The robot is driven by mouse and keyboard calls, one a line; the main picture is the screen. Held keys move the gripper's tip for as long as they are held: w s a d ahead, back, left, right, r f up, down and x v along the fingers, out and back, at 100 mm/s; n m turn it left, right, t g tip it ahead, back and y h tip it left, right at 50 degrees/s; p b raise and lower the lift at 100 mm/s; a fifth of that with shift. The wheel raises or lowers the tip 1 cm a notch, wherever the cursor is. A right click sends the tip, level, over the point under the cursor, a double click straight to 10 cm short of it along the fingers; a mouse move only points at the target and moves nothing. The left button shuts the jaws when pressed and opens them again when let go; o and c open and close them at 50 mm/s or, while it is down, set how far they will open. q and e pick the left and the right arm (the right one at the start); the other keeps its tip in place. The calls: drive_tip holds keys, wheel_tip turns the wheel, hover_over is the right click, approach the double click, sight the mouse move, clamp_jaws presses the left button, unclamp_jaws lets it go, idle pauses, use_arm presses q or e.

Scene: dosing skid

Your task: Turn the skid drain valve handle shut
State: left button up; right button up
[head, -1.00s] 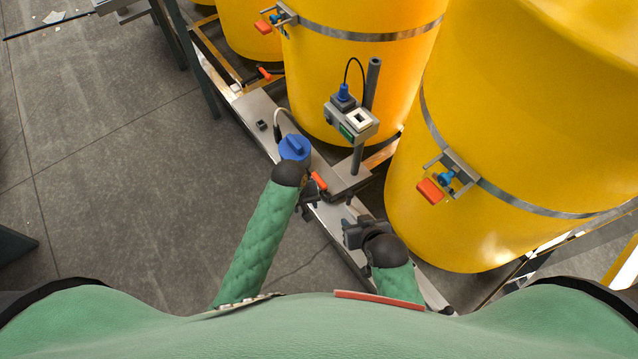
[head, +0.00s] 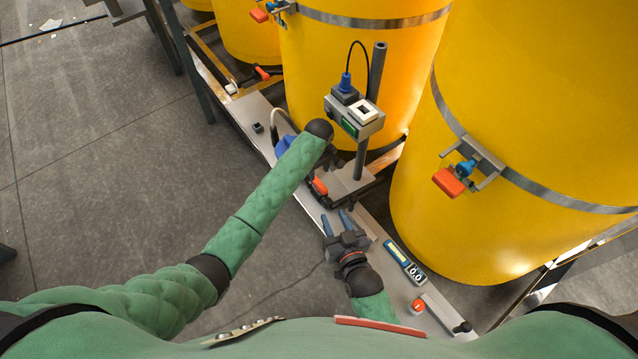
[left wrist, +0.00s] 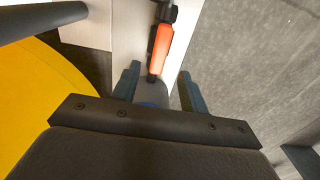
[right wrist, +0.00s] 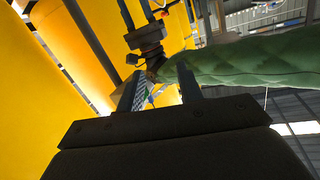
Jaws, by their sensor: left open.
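The skid drain valve handle appears to be the orange lever (head: 319,187) low on the skid, below the grey controller post. It also shows in the left wrist view (left wrist: 160,50), orange with a dark fitting at its far end. My left gripper (left wrist: 158,78) is open, with the lever's near end between and just beyond its fingertips; no contact shows. In the head view the left wrist mostly hides that gripper. My right gripper (head: 337,216) is open and empty, lower, above the skid's front rail. Its fingers also show in the right wrist view (right wrist: 160,84).
Large yellow tanks (head: 520,130) stand behind the skid, with another orange handle (head: 447,182) on the right tank. A grey controller box (head: 356,120) sits on a post (head: 376,70). A small meter (head: 404,262) and red button (head: 418,305) lie on the rail.

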sight(319, 183)
use_arm(q)
wheel_tip(319, 183, down, 7)
drive_tip(key=shift+b, duration=0.8)
drive_tip(key=shift+f, duration=0.25)
use_arm(e)
wheel_tip(319, 183, up, 19)
drive_tip(key=w+t+y, duration=0.1)
drive_tip(key=t, duration=0.5)
drive_tip(key=shift+w+d+t, duration=0.3)
drive_tip(key=shift+d, duration=0.1)
use_arm(q)
clamp_jaws()
